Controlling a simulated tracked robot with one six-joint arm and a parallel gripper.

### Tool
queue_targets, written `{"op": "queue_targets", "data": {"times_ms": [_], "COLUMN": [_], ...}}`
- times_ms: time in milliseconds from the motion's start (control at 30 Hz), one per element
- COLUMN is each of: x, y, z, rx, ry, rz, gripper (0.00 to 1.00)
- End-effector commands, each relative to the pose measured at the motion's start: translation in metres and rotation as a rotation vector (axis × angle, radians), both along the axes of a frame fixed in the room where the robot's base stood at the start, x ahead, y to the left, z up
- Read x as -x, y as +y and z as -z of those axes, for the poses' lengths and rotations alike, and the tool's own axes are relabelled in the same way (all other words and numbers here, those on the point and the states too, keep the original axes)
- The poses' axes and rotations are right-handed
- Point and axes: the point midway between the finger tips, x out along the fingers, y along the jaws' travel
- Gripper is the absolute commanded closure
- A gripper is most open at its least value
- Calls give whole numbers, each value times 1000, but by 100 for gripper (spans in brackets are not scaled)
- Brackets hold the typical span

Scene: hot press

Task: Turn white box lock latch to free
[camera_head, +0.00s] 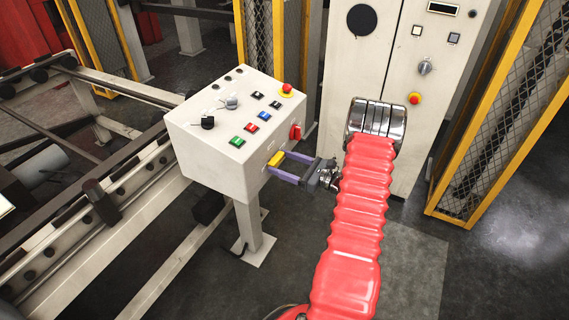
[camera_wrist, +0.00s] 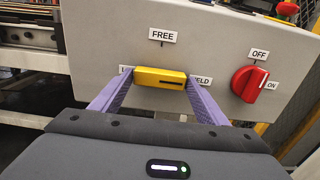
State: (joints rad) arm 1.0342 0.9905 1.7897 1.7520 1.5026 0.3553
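The white box (camera_head: 203,153) stands on a post. Its latch (camera_wrist: 160,77) is a yellow bar on the front face, lying about horizontal in the wrist view, below the FREE label (camera_wrist: 162,35). A dark line marks its right end, toward a partly covered label ending in "ELD" (camera_wrist: 203,81). Another label at its left end is mostly hidden. The latch also shows in the head view (camera_head: 276,159). My gripper (camera_head: 286,164) reaches the box from the right. Its two purple fingers are spread wide, one at each end of the latch; firm contact cannot be told.
A red OFF/ON knob (camera_wrist: 248,83) sits right of the latch. The box top carries buttons, black and grey knobs and a red emergency stop (camera_head: 287,88). A white cabinet (camera_head: 350,65) and yellow mesh fences (camera_head: 500,130) stand behind; a rail frame (camera_head: 95,235) lies left.

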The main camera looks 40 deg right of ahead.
Motion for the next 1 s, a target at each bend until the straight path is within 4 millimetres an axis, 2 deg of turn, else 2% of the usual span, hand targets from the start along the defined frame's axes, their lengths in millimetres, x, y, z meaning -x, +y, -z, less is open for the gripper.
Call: {"op": "queue_targets", "data": {"times_ms": [67, 367, 733, 1000], "x": [0, 0, 1, 1], "y": [0, 0, -3, -2], "z": [0, 0, -1, -1], "rx": [0, 0, 39, 166], "ry": [0, 0, -14, -58], "rz": [0, 1, 5, 5], "gripper": [38, 59, 59, 59]}}
